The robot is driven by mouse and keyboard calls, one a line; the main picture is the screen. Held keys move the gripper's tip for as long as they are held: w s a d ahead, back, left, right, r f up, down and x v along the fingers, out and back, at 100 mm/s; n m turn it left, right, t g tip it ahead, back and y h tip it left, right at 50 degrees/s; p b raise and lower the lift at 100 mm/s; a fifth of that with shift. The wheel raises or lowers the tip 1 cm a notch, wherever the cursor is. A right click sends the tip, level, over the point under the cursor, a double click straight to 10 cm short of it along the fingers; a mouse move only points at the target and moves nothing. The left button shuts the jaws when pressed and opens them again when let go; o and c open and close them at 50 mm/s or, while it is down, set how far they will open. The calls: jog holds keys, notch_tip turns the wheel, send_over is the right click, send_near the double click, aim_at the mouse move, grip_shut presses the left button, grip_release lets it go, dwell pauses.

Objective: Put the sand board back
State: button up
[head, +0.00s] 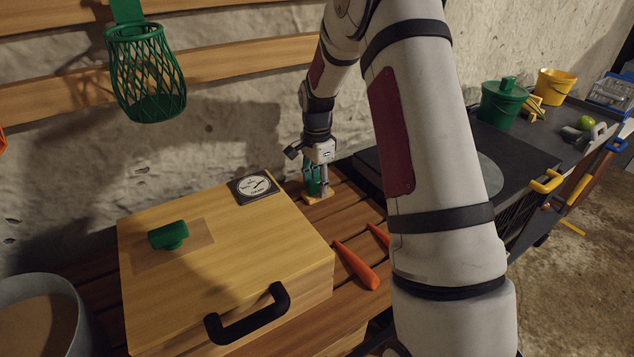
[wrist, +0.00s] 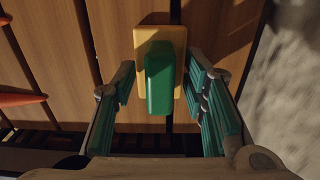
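A small pale wooden board with a green block handle, which looks like the sand board (head: 316,198), lies on the brown slatted bench behind the big wooden box. It also shows in the wrist view (wrist: 153,36), its green handle (wrist: 159,88) pointing up at the camera. My gripper (head: 318,181) is pointed down over it. In the wrist view the fingers stand apart, one on each side of the green handle, with a visible gap on both sides. My gripper is open and holds nothing. Part of the board is hidden by the fingers in the head view.
The wooden box (head: 225,250) has a green knob (head: 168,235), a black handle (head: 248,314) and a round dial (head: 252,187). Orange tapered objects (head: 357,266) lie beside it. A green basket (head: 147,80) hangs on the wall. A dark counter with green (head: 502,104) and yellow (head: 554,86) buckets stands right.

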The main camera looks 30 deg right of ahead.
aim_at(317, 179)
notch_tip(317, 179, up, 11)
jog(key=p, duration=0.1)
jog(key=s+a+r+n, duration=0.4)
jog(key=s+a+r, duration=0.2)
jog(key=s+r, duration=0.3)
jog(key=s+a+r+n+t, duration=0.1)
jog(key=s+a+r+n, duration=0.4)
jog(key=s, duration=0.4)
jog(key=s+a+f+n, duration=0.1)
jog(key=s+a+n, duration=0.2)
jog(key=s, duration=0.6)
jog(key=s+a+f+n+t, duration=0.1)
jog(key=s+a+f+n, duration=0.1)
jog(key=s+n, duration=0.4)
jog(key=s+a, duration=0.1)
jog(key=s, duration=0.3)
jog(key=shift+s+f, duration=0.15)
